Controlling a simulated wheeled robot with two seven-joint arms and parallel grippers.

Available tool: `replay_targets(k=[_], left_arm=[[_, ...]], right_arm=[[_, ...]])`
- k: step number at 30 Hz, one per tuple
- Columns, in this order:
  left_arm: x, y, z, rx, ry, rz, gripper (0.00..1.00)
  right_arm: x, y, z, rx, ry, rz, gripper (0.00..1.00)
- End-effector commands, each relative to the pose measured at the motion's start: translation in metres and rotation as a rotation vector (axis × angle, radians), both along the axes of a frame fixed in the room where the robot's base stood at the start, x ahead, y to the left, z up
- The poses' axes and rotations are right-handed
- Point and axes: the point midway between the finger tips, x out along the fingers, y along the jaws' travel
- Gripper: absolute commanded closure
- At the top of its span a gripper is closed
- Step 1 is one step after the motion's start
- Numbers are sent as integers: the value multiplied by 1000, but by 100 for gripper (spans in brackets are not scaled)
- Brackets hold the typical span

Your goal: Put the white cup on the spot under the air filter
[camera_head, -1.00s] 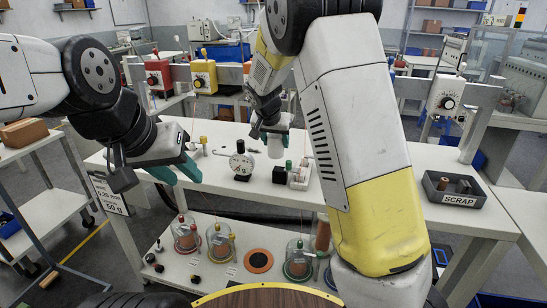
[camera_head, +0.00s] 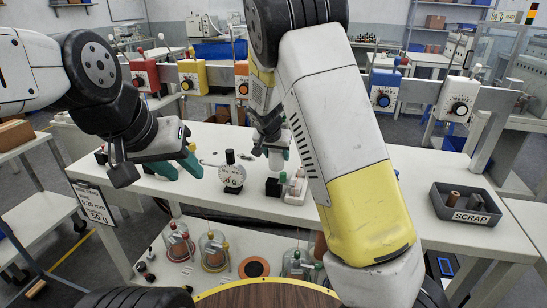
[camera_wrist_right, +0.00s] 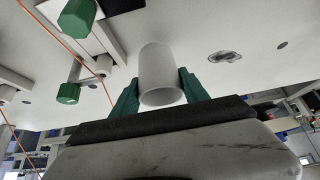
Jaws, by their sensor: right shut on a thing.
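The white cup (camera_wrist_right: 160,68) is between the two green fingers of my right gripper (camera_wrist_right: 160,92) in the right wrist view. The gripper is shut on it. In the head view the cup (camera_head: 276,159) shows small below my right gripper (camera_head: 272,150), over the table and beside the dial gauge. My left gripper (camera_head: 177,169) is open and empty over the left part of the table, its teal fingers spread. I cannot tell which thing is the air filter, and my right arm hides part of the back row.
The white table (camera_head: 225,200) carries a dial gauge (camera_head: 232,174) and small black and white blocks (camera_head: 295,188). Dial boxes in red (camera_head: 145,75), yellow (camera_head: 191,76), blue (camera_head: 385,90) and white (camera_head: 459,98) hang along the back rail. A scrap tray (camera_head: 466,216) stands right. Glass domes (camera_head: 213,250) stand on the lower shelf.

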Motion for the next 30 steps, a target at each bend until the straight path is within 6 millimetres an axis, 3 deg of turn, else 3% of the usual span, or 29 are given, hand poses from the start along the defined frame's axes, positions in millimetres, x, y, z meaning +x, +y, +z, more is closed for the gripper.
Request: replay_targets(k=[7, 18, 19, 21, 30], left_arm=[[0, 0, 0, 0, 0, 0, 64], [0, 0, 0, 0, 0, 0, 64], [0, 0, 0, 0, 0, 0, 64], [0, 0, 0, 0, 0, 0, 64], [0, 0, 0, 0, 0, 0, 64]], right_arm=[[0, -1, -33, -2, 3, -2, 87], [0, 0, -38, 0, 1, -1, 87], [0, 0, -37, 1, 1, -1, 42], [0, 0, -37, 1, 1, -1, 28], [0, 0, -36, 0, 1, 0, 26]])
